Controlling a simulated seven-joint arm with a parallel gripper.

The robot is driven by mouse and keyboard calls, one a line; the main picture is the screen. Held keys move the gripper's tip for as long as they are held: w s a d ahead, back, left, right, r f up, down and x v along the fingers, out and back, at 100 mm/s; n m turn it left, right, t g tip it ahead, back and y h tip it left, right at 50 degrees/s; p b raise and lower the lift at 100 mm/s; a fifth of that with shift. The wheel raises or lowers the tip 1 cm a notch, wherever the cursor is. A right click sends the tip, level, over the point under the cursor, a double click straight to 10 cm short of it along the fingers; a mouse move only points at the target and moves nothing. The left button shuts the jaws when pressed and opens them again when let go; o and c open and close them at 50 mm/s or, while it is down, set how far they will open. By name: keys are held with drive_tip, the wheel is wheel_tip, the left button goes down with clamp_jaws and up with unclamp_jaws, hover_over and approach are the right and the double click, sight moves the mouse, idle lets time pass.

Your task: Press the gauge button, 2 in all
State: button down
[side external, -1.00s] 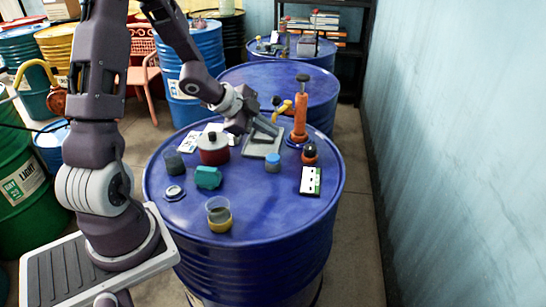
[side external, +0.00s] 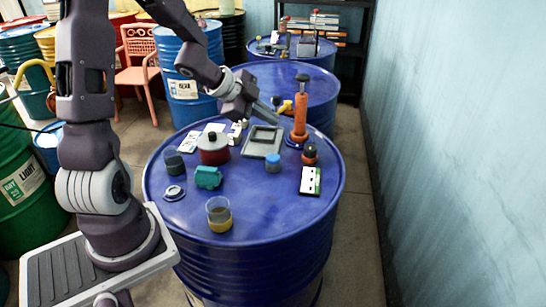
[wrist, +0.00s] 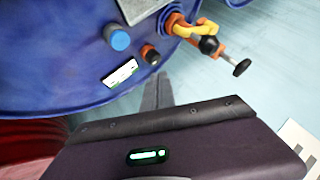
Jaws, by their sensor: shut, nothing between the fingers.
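My gripper (side external: 274,119) is shut and empty, raised above the far part of the blue drum top, over the back edge of a grey square tray (side external: 276,142). In the wrist view its closed fingers (wrist: 164,85) show against the floor. No part is labelled as the gauge button. A small orange piece with a black domed top (side external: 310,152) stands right of the tray, apart from my gripper; it also shows in the wrist view (wrist: 150,54). A white-and-black card with green marks (side external: 311,181) lies in front of it.
An orange pump (side external: 299,122) with a black handle stands tall close to my gripper. A blue-capped jar (side external: 272,162), red pot (side external: 213,153), teal block (side external: 208,177) and glass cup (side external: 219,217) also stand on the drum (side external: 270,215). Its front right is clear.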

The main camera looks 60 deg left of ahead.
sight(270, 158)
drive_tip(key=shift+f, duration=4.4)
drive_tip(key=shift+f, duration=0.1)
drive_tip(key=shift+f, duration=0.3)
drive_tip(key=shift+f, duration=0.45)
drive_tip(key=shift+r, duration=0.85)
drive_tip(key=shift+r, duration=2.55)
